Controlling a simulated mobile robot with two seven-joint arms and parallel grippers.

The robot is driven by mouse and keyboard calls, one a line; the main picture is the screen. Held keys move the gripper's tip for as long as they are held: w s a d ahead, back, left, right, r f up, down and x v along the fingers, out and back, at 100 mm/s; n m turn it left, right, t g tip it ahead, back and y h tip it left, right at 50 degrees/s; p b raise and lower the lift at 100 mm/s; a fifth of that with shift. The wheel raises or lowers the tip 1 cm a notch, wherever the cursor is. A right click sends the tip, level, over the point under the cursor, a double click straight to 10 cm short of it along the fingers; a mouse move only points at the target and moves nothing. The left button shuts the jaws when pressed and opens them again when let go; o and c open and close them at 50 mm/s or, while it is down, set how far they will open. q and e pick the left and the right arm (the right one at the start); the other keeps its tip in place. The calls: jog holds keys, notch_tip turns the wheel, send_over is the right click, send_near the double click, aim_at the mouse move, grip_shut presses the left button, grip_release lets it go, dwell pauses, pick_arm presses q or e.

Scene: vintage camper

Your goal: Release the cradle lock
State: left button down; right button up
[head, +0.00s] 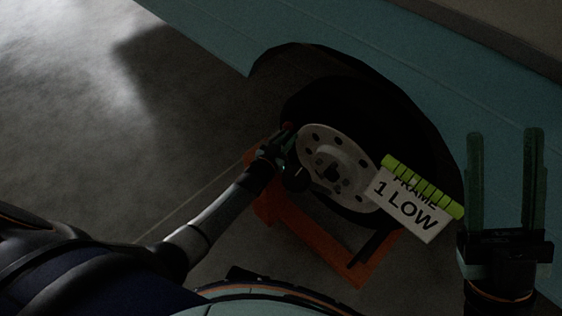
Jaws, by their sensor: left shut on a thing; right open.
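The orange cradle (328,247) stands on the floor around the lower part of a dark tyre with a pale wheel hub (340,167). My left gripper (284,142) reaches in at the left side of the wheel, close to the cradle's left end. The rest of that part is hidden by the gripper and shadow. My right gripper (505,185) is open and empty at the right, fingers pointing up.
A white sign (411,210) reading "FRAME 1 LOW", with a bright green ribbed strip (425,186), hangs before the tyre's right side. The teal camper body (430,70) rises behind. Grey floor (100,130) at left is clear.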

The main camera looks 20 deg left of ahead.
pick_arm(q)
jog(key=shift+w+d+r, duration=0.45)
jog(key=shift+d+r, duration=0.05)
jog(key=shift+d, duration=0.05)
jog(key=a+f+p+v, duration=0.1)
jog(key=p+v, duration=0.4)
jog(key=v, duration=0.8)
jog(key=shift+s+p, duration=0.25)
jog(key=shift+p, duration=0.05)
pick_arm(e)
jog(key=w+d+f+m+g+h, duration=0.1)
jog(key=w+f+m+g+h, duration=0.1)
jog(key=f, duration=0.5)
jog(key=w+f+m+g+h, duration=0.2)
jog(key=w+f+m+h, duration=0.3)
jog(key=f+h, duration=0.3)
jog(key=shift+w+d+m, duration=0.3)
jog(key=shift+w+d, duration=0.1)
jog(key=shift+r, duration=0.1)
